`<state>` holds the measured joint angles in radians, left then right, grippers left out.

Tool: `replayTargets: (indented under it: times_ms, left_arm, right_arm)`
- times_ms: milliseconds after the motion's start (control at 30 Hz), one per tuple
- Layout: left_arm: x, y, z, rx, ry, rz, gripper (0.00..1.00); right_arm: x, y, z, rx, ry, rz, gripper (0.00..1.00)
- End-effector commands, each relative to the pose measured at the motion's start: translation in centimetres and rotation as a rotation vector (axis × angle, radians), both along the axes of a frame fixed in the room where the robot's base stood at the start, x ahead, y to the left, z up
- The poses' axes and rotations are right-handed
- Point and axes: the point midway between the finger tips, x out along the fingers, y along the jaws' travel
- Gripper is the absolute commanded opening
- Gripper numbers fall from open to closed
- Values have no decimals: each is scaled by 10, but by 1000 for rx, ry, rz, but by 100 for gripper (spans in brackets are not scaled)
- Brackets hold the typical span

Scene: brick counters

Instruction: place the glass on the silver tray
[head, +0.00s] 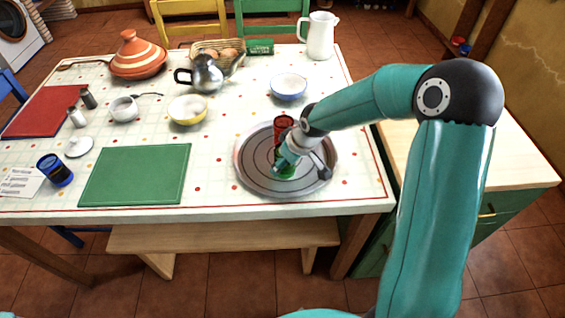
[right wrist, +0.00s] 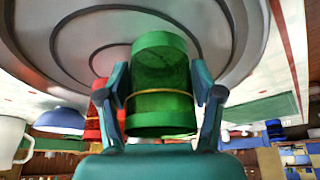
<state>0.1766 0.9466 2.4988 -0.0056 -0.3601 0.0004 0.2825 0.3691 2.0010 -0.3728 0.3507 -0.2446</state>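The silver tray (head: 255,180) is a round grey disc near the front right of the table; its ringed surface fills the top of the right wrist view (right wrist: 60,40). A green glass (right wrist: 160,85) with a gold band sits between the two fingers of my right gripper (right wrist: 160,92), which look closed against its sides. In the head view the gripper (head: 287,165) is over the tray and mostly hides the glass. I cannot tell whether the glass touches the tray. A red glass (head: 282,124) stands at the tray's far side. A blue glass (head: 55,170) stands at the table's left.
A green board (head: 135,175) lies left of the tray. A blue bowl (head: 288,87), a yellow bowl (head: 187,110), a metal pot (head: 206,75) and a white pitcher (head: 320,36) stand behind. A wooden bench (head: 220,236) is below the table's front edge.

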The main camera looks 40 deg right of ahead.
Motion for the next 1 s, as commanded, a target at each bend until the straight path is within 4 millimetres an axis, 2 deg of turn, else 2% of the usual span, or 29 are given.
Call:
replayTargets:
  times_ms: [33, 67, 367, 533, 667, 1000]
  left_arm:
    - [0, 0, 0, 0, 0, 0, 40]
    - [0, 0, 0, 0, 0, 0, 40]
    - [0, 0, 0, 0, 0, 0, 40]
    - [0, 0, 1, 0, 0, 0, 40]
    - [0, 0, 3, 0, 0, 0, 40]
    - [0, 0, 6, 0, 0, 0, 40]
  right_arm:
    - [0, 0, 0, 0, 0, 0, 80]
    - [0, 0, 0, 0, 0, 0, 84]
    - [0, 0, 1, 0, -1, 1, 84]
    - [-2, -1, 11, -1, -3, 1, 84]
    - [-9, -2, 29, -1, -5, 0, 84]
    - [-34, -8, 90, -1, -5, -1, 84]
